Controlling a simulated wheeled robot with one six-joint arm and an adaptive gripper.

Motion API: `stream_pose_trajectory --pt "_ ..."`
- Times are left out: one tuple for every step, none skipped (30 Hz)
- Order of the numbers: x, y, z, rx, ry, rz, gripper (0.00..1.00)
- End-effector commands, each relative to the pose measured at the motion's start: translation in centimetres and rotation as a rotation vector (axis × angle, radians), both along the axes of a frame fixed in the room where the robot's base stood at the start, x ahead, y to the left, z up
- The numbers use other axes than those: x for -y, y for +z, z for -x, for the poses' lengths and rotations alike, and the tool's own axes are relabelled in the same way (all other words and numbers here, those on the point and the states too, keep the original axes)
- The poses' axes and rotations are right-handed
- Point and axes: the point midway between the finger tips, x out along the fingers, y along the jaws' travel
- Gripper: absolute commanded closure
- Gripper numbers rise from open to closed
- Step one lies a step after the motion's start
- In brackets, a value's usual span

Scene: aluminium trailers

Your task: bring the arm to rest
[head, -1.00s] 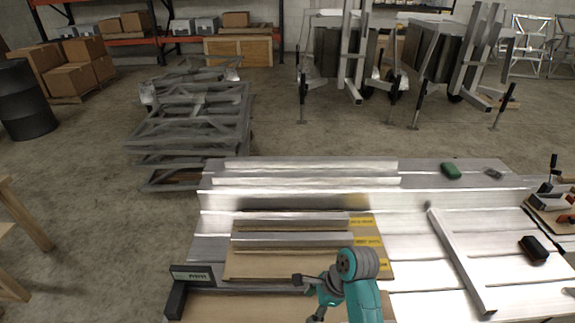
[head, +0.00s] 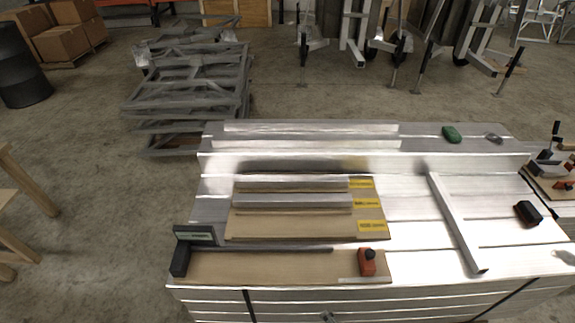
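My arm is almost wholly out of the head view. Only a small grey piece (head: 328,317) shows at the bottom edge, in front of the bench's near side; it looks like part of my arm's end. Its fingers cannot be made out, so I cannot tell whether my gripper is open or shut or holds anything. No part of my arm is over the metal-topped bench (head: 410,259).
On the bench lie a board with yellow labels (head: 310,217), a lower board (head: 240,267) with an orange-black block (head: 367,262), a dark bracket (head: 181,255), a long bar (head: 455,222), a black block (head: 527,213) and a green object (head: 451,134). Stacked frames (head: 190,90) stand behind.

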Motion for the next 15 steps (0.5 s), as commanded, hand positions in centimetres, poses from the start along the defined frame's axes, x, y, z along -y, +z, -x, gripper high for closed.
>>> stream_pose_trajectory --pt "0.5 -0.1 1.7 0.032 0.017 0.032 0.34" --pt "0.8 -0.1 2.4 0.057 0.031 0.053 0.34" --pt "1.2 0.1 3.4 0.092 0.049 0.084 0.34" --pt "1.5 0.3 4.1 0.117 0.062 0.108 0.34" --pt "1.7 0.5 4.8 0.142 0.076 0.132 0.34" --pt "2.1 0.8 5.8 0.174 0.095 0.164 0.34" --pt "2.4 1.1 6.5 0.197 0.108 0.190 0.34" --pt "2.6 1.5 7.3 0.222 0.122 0.217 0.34" --pt "3.0 1.9 8.2 0.253 0.141 0.253 0.34" --pt "3.2 2.4 9.0 0.275 0.155 0.279 0.34" --pt "3.5 2.8 9.7 0.298 0.169 0.306 0.34" --pt "3.8 3.4 10.7 0.329 0.188 0.344 0.34" --pt "4.0 4.0 11.4 0.351 0.203 0.374 0.34" --pt "4.2 4.5 12.1 0.373 0.217 0.403 0.34" --pt "4.5 5.3 13.1 0.401 0.237 0.442 0.34"
